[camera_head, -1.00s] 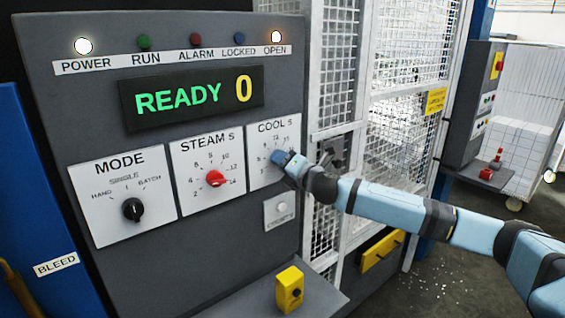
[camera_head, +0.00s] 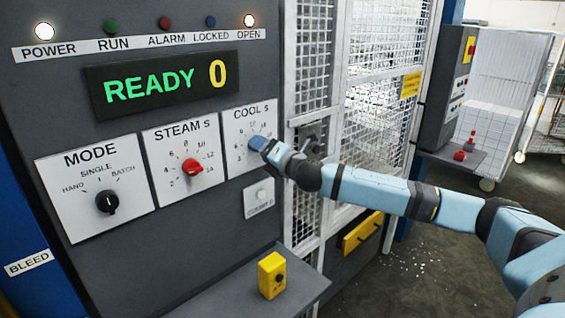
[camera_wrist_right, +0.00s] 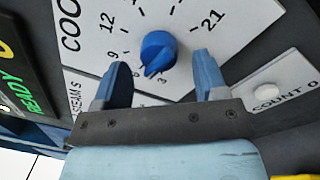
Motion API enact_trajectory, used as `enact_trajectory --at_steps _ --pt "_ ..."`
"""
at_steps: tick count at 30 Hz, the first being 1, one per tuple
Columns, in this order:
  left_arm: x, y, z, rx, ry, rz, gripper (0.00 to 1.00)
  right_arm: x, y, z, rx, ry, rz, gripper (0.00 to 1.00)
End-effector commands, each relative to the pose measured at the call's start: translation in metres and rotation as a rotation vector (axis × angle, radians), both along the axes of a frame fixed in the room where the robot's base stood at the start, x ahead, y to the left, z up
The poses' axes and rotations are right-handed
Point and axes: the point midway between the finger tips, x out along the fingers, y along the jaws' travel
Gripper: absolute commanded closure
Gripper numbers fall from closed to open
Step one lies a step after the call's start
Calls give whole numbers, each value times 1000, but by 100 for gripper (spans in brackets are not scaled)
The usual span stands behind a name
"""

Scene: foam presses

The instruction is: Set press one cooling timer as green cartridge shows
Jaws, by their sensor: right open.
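The press panel carries a COOL S dial plate (camera_head: 240,125) with a blue knob (camera_wrist_right: 158,52). In the right wrist view the knob's pointer aims toward the low numbers, near the 6 and 3; the exact mark is hard to read. My right gripper (camera_wrist_right: 162,72) is open, its two fingers on either side of the knob and apart from it. In the head view my right gripper (camera_head: 270,150) is at the COOL dial and hides part of it. No green cartridge shows. My left gripper is out of view.
The display (camera_head: 160,85) reads READY 0. A red STEAM S knob (camera_head: 193,168) and black MODE knob (camera_head: 107,202) are to the left. A COUNT 0 button (camera_wrist_right: 265,91) lies close by. A yellow box (camera_head: 271,275) stands on the ledge below. A mesh guard (camera_head: 375,110) is to the right.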

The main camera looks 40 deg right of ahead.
Motion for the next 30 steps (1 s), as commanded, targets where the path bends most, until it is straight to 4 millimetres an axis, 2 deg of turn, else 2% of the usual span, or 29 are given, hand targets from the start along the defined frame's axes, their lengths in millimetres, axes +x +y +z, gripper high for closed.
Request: enact_trajectory --at_steps 2,9,13,21,30 --pt "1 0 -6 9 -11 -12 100 -17 -2 -7 -4 3 2 34" --pt "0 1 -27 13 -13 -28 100 -74 -8 -12 -7 5 2 34" --pt "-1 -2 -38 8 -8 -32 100 -97 -10 -12 -7 4 2 34" --pt "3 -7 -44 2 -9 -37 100 -118 -13 -9 -3 2 0 34" --pt "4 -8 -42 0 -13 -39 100 -120 -13 -7 -1 0 1 34"
